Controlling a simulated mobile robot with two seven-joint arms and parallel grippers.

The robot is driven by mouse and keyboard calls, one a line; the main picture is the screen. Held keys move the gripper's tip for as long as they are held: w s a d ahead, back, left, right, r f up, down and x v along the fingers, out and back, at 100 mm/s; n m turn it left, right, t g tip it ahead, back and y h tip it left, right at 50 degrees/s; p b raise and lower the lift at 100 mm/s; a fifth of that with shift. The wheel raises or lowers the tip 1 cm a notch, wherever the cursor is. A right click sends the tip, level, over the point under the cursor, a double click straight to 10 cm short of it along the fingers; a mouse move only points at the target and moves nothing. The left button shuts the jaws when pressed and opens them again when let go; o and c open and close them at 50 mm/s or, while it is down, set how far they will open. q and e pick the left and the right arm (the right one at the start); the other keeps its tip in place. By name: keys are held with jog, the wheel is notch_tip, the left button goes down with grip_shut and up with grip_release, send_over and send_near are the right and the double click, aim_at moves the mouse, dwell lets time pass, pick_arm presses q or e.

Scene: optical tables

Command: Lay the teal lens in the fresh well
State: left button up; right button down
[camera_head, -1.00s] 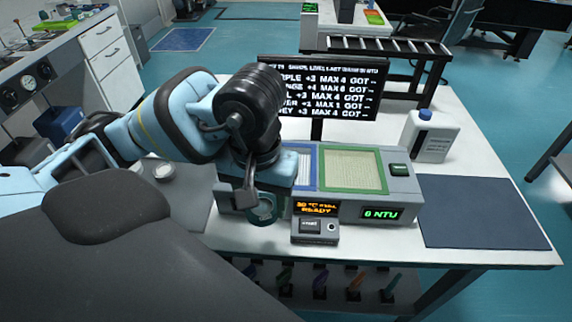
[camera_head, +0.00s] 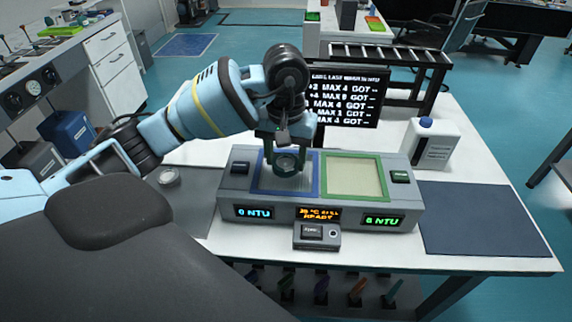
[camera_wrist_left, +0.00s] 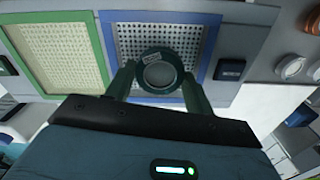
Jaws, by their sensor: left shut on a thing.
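The teal lens (camera_head: 287,164) is a small round ring with clear glass and a small pale label, seen closely in the left wrist view (camera_wrist_left: 158,73). My left gripper (camera_wrist_left: 159,80) is shut on it, one finger on each side. It holds the lens over the blue-framed well (camera_head: 258,185), which has a perforated grey floor. Whether the lens touches that floor I cannot tell. Beside it is the green-framed well (camera_head: 354,176) with a cream mesh floor, empty. No label naming either well fresh is legible. My right gripper is not in view.
The grey station has a 0 NTU display (camera_head: 254,212) and a 6 NTU display (camera_head: 382,220). A small button box (camera_head: 317,237) stands in front. A white bottle (camera_head: 432,145) and a dark mat (camera_head: 480,218) are to the right. A text screen (camera_head: 348,98) stands behind.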

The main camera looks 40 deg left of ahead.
aim_at(286, 159)
pick_arm(q)
jog(key=shift+w+a, duration=0.15)
jog(key=shift+w, duration=0.25)
notch_tip(286, 159, down, 3)
jog(key=shift+f, duration=0.45)
jog(key=o, duration=0.8)
jog(key=shift+o, duration=1)
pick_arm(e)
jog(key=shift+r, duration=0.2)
